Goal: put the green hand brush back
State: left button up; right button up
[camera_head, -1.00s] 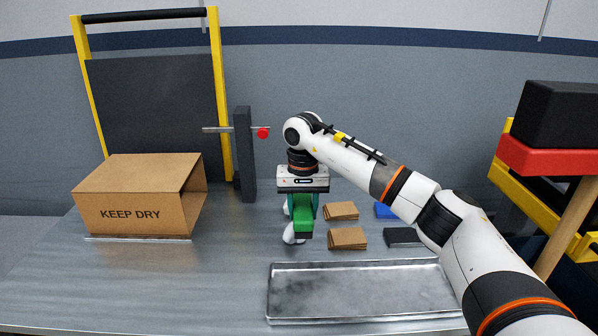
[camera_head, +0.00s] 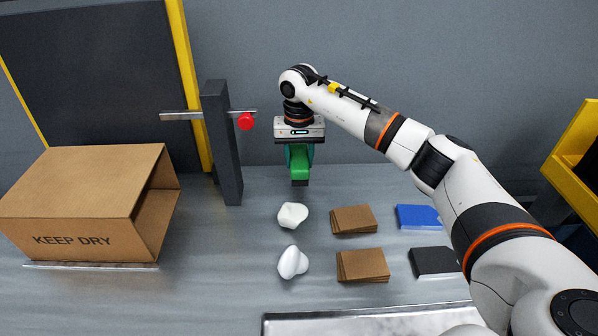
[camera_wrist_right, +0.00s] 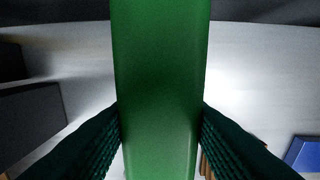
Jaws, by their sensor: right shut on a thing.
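The green hand brush (camera_head: 300,168) is in my right gripper (camera_head: 299,154), which points down and is shut on it. The brush hangs above the grey metal table, behind the white lumps in the head view. In the right wrist view the brush (camera_wrist_right: 160,70) fills the middle as a green bar, with the dark ribbed fingers (camera_wrist_right: 160,128) on both sides of it. Its bristles cannot be made out clearly. My left gripper is not in view.
A dark post (camera_head: 222,150) with a metal bar and red knob (camera_head: 246,121) stands left of the gripper. A KEEP DRY carton (camera_head: 75,185) is farther left. White lumps (camera_head: 292,215), brown stacks (camera_head: 354,220), a blue block (camera_head: 417,217), a black block (camera_head: 433,261) and a metal tray (camera_head: 370,322) lie nearer.

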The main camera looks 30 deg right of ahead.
aim_at(299, 155)
jog(key=shift+f, duration=2.65)
jog(key=shift+f, duration=0.1)
jog(key=o, duration=0.9)
jog(key=shift+o, duration=0.2)
notch_tip(299, 155, up, 12)
jog(key=shift+r+b, duration=0.15)
jog(key=shift+b, duration=0.15)
